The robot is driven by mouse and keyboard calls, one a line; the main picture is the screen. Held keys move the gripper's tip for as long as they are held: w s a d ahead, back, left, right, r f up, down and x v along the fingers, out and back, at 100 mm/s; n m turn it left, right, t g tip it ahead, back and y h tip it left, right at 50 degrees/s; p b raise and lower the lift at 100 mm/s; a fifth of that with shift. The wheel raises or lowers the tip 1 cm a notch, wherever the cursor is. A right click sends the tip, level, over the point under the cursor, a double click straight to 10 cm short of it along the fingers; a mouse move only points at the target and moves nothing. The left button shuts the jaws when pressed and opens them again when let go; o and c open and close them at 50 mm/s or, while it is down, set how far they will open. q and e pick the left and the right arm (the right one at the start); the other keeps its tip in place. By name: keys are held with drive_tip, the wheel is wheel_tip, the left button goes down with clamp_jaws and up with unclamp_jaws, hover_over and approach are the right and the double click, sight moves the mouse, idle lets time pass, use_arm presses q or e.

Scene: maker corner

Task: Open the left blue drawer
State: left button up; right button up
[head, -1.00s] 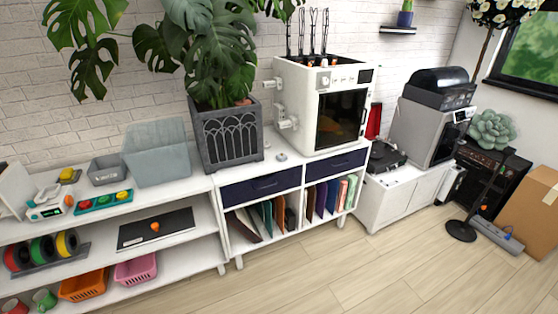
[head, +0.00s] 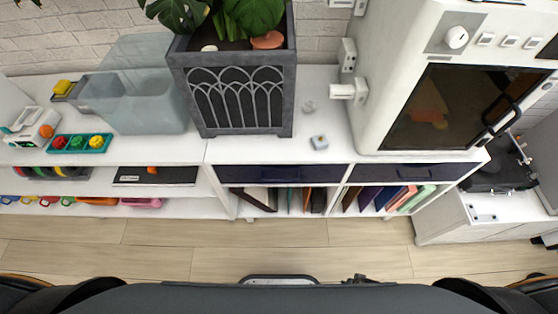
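The left blue drawer (head: 256,173) is in the white cabinet below the grey planter, in the middle of the head view. Its dark blue front sits flush under the cabinet top and looks shut. A second blue drawer (head: 402,171) is to its right, below the white machine, and also looks shut. Neither of my grippers shows in the head view. Parts of my own body fill the bottom edge.
The grey planter (head: 240,95) and the white printer-like machine (head: 400,30) stand on the cabinet top (head: 335,150). Upright folders (head: 410,198) fill the compartments below the drawers. The wooden floor (head: 300,240) in front is clear.

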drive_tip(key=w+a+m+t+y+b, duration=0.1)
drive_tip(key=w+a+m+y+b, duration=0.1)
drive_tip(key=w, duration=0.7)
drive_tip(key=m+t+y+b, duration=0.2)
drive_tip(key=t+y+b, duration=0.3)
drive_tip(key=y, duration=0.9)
approach(281, 180)
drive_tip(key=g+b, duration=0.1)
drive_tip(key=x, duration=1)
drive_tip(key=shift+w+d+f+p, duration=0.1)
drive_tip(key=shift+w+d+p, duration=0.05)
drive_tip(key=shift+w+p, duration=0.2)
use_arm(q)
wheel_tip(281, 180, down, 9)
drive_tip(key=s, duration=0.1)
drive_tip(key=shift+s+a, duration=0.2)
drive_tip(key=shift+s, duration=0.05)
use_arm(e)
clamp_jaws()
